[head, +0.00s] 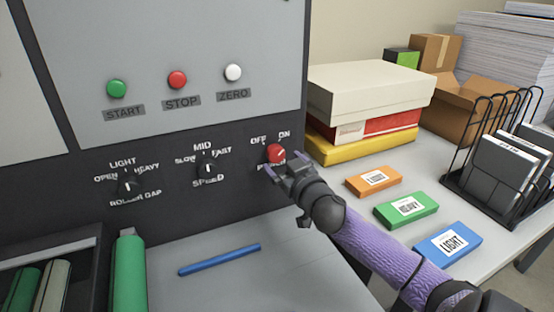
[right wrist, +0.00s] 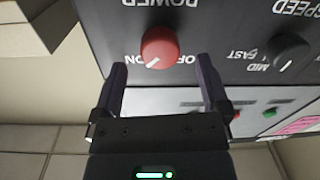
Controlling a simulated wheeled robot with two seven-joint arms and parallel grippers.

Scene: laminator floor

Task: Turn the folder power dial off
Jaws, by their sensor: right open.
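The red power dial (head: 276,153) is on the dark front panel of the machine, with OFF to its upper left and ON to its upper right. In the right wrist view the dial (right wrist: 160,47) appears upside down, and its white pointer line is turned toward ON. My right gripper (head: 284,170) is in front of the dial and partly covers the POWER label. In the right wrist view my right gripper (right wrist: 160,75) is open and empty, with the dial centred between and beyond its fingertips. I see no contact. My left gripper is not in view.
The speed dial (head: 207,168) and roller gap dial (head: 128,184) sit left on the panel. A blue rod (head: 219,259) lies below. Right of my arm are stacked boxes (head: 370,95), orange, green and blue labelled blocks (head: 406,210), and a wire rack (head: 500,150).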

